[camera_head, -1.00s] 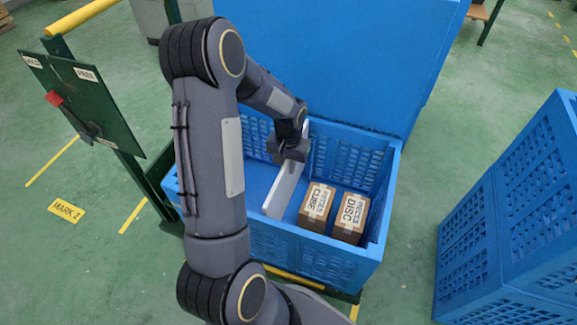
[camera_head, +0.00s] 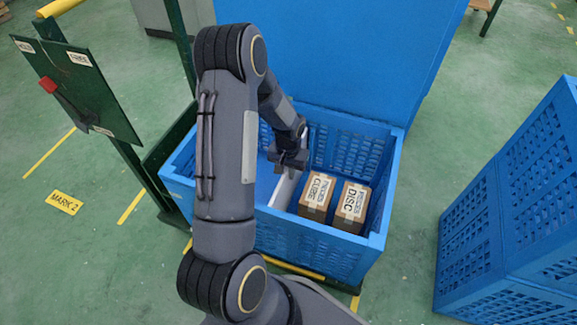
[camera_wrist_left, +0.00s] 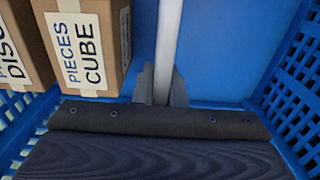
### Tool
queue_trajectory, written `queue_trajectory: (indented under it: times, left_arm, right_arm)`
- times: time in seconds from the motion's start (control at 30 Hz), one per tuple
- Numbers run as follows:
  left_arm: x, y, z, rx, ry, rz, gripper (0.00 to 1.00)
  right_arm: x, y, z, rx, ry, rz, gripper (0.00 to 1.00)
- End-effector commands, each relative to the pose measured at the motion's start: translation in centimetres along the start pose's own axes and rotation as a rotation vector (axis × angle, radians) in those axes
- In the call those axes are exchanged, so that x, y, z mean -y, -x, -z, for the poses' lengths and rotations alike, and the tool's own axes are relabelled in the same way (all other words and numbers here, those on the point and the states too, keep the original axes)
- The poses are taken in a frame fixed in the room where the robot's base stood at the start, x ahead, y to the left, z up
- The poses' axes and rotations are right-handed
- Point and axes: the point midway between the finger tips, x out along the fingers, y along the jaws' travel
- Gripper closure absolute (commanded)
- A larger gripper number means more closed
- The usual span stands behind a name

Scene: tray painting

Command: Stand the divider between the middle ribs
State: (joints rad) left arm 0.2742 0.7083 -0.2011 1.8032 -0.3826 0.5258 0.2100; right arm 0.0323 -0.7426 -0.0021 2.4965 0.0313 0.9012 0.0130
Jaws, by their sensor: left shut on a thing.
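The divider (camera_head: 284,188) is a thin pale grey panel. It stands on edge inside the blue crate (camera_head: 352,239), left of the two boxes. My left gripper (camera_head: 289,160) is shut on its upper edge. In the left wrist view the divider (camera_wrist_left: 169,40) runs away from between the fingers (camera_wrist_left: 160,88) of the gripper. The crate's ribs cannot be made out, so I cannot tell whether the divider sits between them. Its lower edge is hidden. My right gripper is in neither view.
A CUBE box (camera_head: 317,194) and a DISC box (camera_head: 351,206) stand side by side in the crate's right part. The crate's left part looks empty. A raised blue panel (camera_head: 345,55) stands behind, a green lever post (camera_head: 85,90) at left, another blue crate (camera_head: 510,210) at right.

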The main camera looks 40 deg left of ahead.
Motion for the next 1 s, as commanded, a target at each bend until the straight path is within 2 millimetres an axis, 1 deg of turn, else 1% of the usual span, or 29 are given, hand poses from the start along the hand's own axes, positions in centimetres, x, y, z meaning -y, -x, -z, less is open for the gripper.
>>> queue_trajectory:
  times: [0.23, 0.8, 1.0]
  left_arm:
    - [0.0, 0.1, 0.0, -0.001, 0.0, 0.0, 1.0]
    - [0.0, -1.0, 0.0, 0.0, 0.0, 0.0, 1.0]
    - [0.0, -1.1, 0.0, 0.0, 0.0, 0.0, 1.0]
  right_arm:
    - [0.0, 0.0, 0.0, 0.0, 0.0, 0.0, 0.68]
    - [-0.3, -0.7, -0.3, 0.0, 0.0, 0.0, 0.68]
    - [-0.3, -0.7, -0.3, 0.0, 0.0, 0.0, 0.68]
